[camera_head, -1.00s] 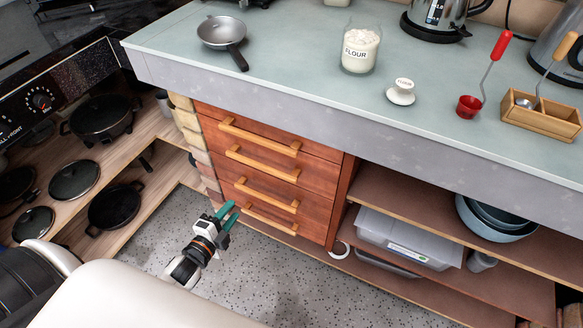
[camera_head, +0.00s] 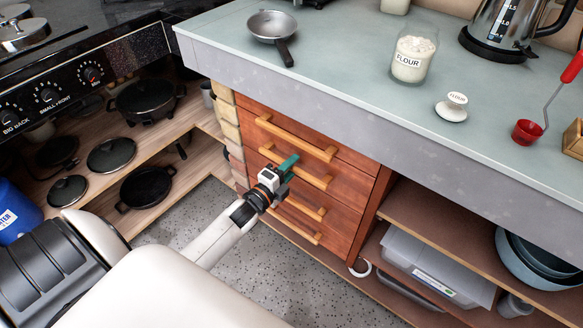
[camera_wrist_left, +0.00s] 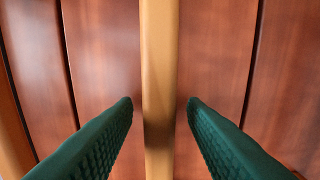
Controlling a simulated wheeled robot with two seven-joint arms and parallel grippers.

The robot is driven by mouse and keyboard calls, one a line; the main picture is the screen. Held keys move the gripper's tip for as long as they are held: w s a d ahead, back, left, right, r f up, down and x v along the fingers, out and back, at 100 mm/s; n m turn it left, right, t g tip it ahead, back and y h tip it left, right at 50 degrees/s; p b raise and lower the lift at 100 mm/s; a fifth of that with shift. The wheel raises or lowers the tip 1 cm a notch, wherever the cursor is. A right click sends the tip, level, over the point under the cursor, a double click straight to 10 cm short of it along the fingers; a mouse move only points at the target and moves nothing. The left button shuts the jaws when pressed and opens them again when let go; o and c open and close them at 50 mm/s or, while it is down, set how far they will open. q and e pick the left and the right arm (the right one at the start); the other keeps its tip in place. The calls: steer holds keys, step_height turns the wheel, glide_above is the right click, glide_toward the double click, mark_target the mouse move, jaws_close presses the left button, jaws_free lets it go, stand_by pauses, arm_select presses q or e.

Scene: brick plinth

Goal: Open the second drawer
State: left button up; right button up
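The brick-flanked unit has red-brown wooden drawers, stacked and all looking shut. The second drawer (camera_head: 338,191) from the top has a light wooden bar handle (camera_head: 314,179), partly covered by my left gripper (camera_head: 288,165). In the left wrist view, a handle (camera_wrist_left: 159,60) runs up the middle of the picture. My green left fingers (camera_wrist_left: 160,103) are open, one on each side of it, with gaps showing between fingers and handle. How far the fingertips reach past the bar is hard to tell. My right gripper is not in view.
The top drawer's handle (camera_head: 295,138) is just above, and the third drawer's handle (camera_head: 306,208) just below. The grey-green countertop (camera_head: 350,60) overhangs the drawers. Open shelves (camera_head: 440,225) stand at the right. The speckled floor (camera_head: 255,270) in front is clear.

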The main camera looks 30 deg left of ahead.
arm_select(q)
steer(key=shift+w, duration=0.25)
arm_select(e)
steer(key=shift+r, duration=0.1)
arm_select(q)
jaws_close()
steer(key=shift+s, duration=0.15)
